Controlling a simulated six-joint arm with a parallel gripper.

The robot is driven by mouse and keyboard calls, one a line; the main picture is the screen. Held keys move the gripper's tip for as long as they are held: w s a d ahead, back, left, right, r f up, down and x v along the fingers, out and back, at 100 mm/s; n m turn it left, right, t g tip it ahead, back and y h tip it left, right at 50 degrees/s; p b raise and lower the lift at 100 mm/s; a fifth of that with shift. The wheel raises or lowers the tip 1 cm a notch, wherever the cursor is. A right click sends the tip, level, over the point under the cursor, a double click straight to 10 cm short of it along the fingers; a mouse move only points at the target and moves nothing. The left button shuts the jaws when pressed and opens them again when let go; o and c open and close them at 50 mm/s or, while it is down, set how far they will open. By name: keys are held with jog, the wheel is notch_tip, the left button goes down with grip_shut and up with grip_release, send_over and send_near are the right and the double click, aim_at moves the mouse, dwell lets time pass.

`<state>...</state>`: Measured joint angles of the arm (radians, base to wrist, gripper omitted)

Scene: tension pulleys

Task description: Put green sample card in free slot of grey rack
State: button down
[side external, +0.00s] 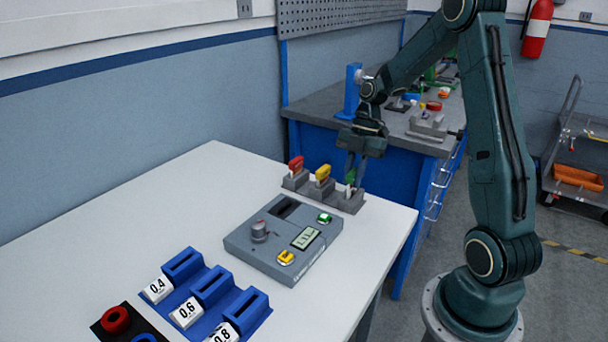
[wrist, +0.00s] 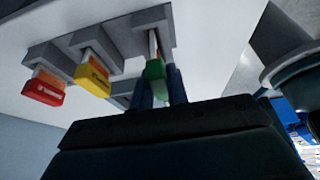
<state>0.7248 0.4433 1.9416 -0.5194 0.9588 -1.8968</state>
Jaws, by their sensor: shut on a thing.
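The grey rack (side external: 338,199) stands at the far right corner of the white table. A red card (side external: 296,163) and a yellow card (side external: 323,173) stand in its left and middle slots. The green sample card (side external: 350,176) is at the right-hand slot, and it also shows in the wrist view (wrist: 155,70). My gripper (side external: 355,178) is shut on the green card from above, its fingers on both sides of it. In the wrist view the card's pale part reaches into the rack's end holder. I cannot tell how deep it sits.
A grey instrument box (side external: 270,262) with a knob, a small display and buttons lies just in front of the rack. Blue holders (side external: 210,287) with numbered white labels stand nearer the camera. A grey workbench (side external: 325,112) is behind. The table's left part is clear.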

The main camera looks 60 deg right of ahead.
jog(key=shift+f, duration=0.95)
dwell(0.6)
jog(key=c, duration=1)
grip_release()
jog(key=shift+o, duration=0.2)
jog(key=shift+r, duration=3.95)
jog(key=shift+r, duration=0.1)
